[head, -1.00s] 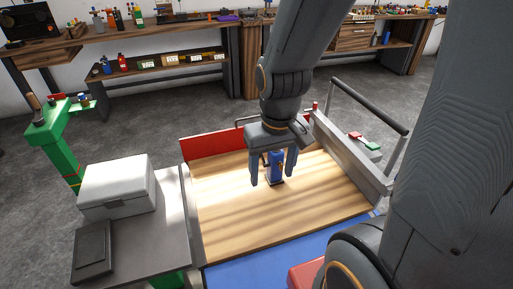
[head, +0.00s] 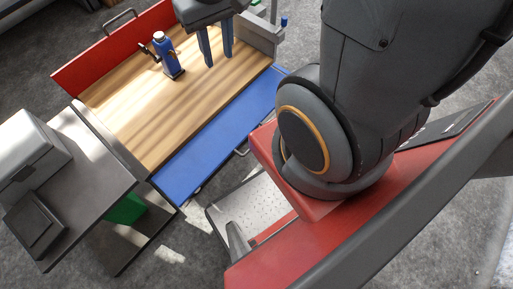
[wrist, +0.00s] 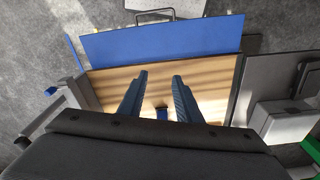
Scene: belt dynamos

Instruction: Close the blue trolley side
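The blue trolley side (head: 222,132) is a flat blue panel folded outward along the near edge of the wooden trolley deck (head: 150,112). A small metal handle (head: 241,152) shows at its outer edge. In the wrist view the blue side (wrist: 165,40) lies beyond my fingertips, with the deck strip between. My gripper (head: 216,58) hangs over the deck near its right end, fingers apart and empty, clear of the blue side. Its two fingers (wrist: 160,76) also show spread in the wrist view.
A blue dynamo-like device (head: 166,57) stands on the deck, left of my gripper. The red side (head: 110,45) stands upright at the back. A grey table (head: 75,165) with a light case (head: 30,150) adjoins the deck's left end. Floor shows below the blue side.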

